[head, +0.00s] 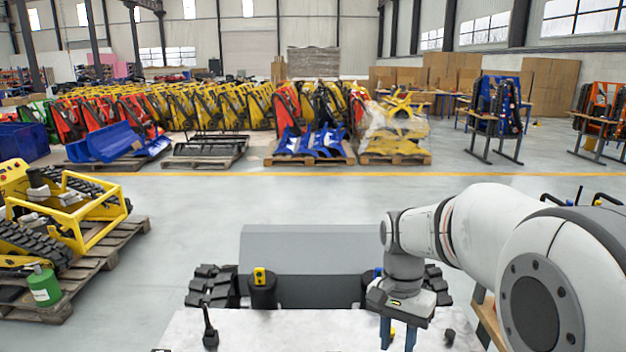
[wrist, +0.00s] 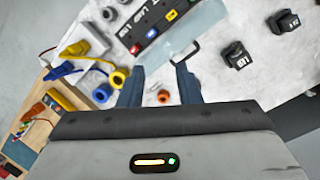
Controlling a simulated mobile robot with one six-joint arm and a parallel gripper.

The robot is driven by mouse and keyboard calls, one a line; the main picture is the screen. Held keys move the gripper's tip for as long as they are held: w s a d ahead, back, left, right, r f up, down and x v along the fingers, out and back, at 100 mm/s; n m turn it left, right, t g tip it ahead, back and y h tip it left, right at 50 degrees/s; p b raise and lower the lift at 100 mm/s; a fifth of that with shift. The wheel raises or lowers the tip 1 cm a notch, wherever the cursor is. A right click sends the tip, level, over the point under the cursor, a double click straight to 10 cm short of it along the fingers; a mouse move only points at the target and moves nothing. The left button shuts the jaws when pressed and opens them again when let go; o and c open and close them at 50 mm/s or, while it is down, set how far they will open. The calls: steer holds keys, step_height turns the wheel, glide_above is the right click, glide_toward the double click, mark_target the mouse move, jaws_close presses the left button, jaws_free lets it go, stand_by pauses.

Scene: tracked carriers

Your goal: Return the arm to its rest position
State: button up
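My gripper (head: 398,335) hangs at the lower right of the head view, pointing down over a white marbled work surface (head: 260,332). In the wrist view its two dark blue fingers (wrist: 160,88) are spread apart with nothing between them. A small orange ring (wrist: 163,96) lies on the surface below and shows through the gap. My arm is bent, reaching in from the right side of the head view.
The wrist view shows a black button strip (wrist: 150,30), a yellow ring (wrist: 118,77), black blocks (wrist: 238,55) and a wooden bench (wrist: 25,125) with cables. A black upright lever (head: 209,328) stands on the surface. A yellow tracked machine (head: 75,225) is left; open floor lies beyond.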

steer(key=s+r+n+t, duration=0.1)
steer(key=s+n+t, duration=0.4)
steer(key=s, duration=0.6)
steer(key=shift+s+n, duration=0.2)
steer(key=shift+n, duration=0.9)
